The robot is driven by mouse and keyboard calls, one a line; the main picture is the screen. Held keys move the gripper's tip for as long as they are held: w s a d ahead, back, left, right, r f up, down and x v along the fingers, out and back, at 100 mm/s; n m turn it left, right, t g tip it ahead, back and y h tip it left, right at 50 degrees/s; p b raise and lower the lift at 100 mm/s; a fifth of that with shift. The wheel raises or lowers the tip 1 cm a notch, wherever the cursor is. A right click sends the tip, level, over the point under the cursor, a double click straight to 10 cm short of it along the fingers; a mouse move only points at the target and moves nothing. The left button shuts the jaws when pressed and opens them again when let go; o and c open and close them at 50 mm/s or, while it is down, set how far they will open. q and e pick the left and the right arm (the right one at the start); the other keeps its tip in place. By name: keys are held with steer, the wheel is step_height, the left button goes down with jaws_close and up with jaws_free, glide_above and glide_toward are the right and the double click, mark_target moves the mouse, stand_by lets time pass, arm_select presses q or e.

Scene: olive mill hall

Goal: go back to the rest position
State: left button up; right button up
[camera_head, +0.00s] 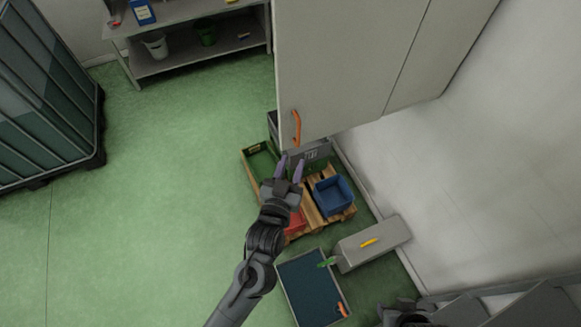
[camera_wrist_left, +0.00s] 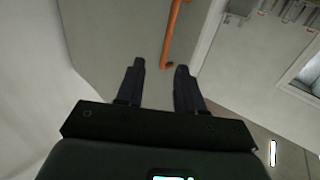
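My left gripper (camera_head: 291,160) reaches up from the bottom middle in the head view, its two purple-grey fingers apart with nothing between them. The fingertips are just below the orange handle (camera_head: 296,128) on the large light-grey cabinet (camera_head: 345,60). In the left wrist view the dark fingers (camera_wrist_left: 159,70) are spread, and the lower end of the orange handle (camera_wrist_left: 172,38) shows in line with the gap; contact cannot be told. A dark part of my right arm (camera_head: 405,312) shows at the bottom right edge; its finger state is unclear.
Below the cabinet, a wooden pallet (camera_head: 312,213) carries a blue crate (camera_head: 333,195), a red crate and a green crate (camera_head: 262,163). A grey box (camera_head: 372,243) and a dark tray (camera_head: 313,290) lie nearer.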

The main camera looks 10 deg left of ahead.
arm_select(q)
steer(key=shift+s, duration=0.15)
stand_by(0.3)
steer(key=s+a+f+g+p, duration=0.1)
steer(key=s+a+g, duration=0.3)
steer(key=s, duration=0.4)
steer(key=s+a+f+m+g+p, duration=0.1)
steer(key=s+a+f+g+p, duration=0.1)
steer(key=s, duration=0.6)
steer(key=s+a+f+g+p, duration=0.1)
steer(key=s+a+g+p, duration=0.3)
steer(key=s+a+g, duration=0.2)
steer(key=s+g, duration=0.2)
steer(key=s, duration=0.1)
steer(key=shift+f+m, duration=0.2)
steer(key=shift+m, duration=0.1)
steer(key=shift+a, duration=0.1)
